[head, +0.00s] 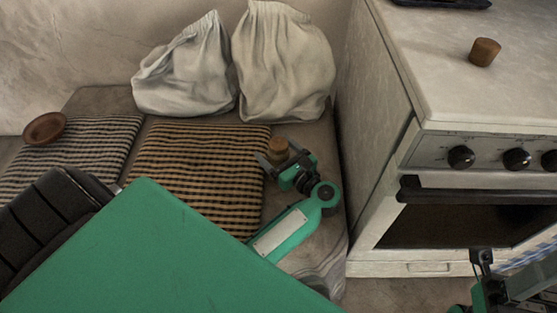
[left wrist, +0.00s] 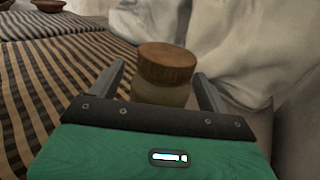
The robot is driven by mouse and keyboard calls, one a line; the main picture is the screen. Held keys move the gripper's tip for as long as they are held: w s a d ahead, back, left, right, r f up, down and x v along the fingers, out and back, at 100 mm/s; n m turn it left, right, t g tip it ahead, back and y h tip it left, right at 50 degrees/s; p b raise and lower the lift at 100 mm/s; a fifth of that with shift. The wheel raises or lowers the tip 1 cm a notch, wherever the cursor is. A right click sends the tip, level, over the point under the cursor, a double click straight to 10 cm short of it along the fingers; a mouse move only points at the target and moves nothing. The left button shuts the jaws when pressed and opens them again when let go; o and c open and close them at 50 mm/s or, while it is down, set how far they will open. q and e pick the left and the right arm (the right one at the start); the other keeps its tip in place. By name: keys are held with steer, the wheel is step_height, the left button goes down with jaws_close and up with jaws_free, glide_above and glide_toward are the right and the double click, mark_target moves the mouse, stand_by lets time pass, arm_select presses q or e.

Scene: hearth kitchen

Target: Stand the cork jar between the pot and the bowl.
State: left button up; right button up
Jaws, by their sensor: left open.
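The cork jar (left wrist: 160,92), pale with a brown cork lid, stands between the two fingers of my left gripper (left wrist: 165,88) in the left wrist view. The fingers are open, one on each side; I cannot tell whether either touches it. In the head view the jar's lid (head: 278,146) shows at my left gripper (head: 280,157), by the right edge of the striped cushions. A brown bowl (head: 44,127) sits on the far left cushion. I cannot make out a pot for certain. Part of my right gripper (head: 482,262) shows at the lower right, its jaws unclear.
Two pale cloth sacks (head: 280,65) stand behind the cushions. A stove (head: 470,95) rises on the right, with a small brown wooden piece (head: 485,52) on top. The striped cushion (head: 195,165) between bowl and jar is mostly clear.

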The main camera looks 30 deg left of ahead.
arm_select(q)
steer(key=shift+w+a, duration=0.15)
steer(key=shift+a, duration=0.25)
steer(key=shift+r, duration=0.15)
steer(key=c, duration=1.5)
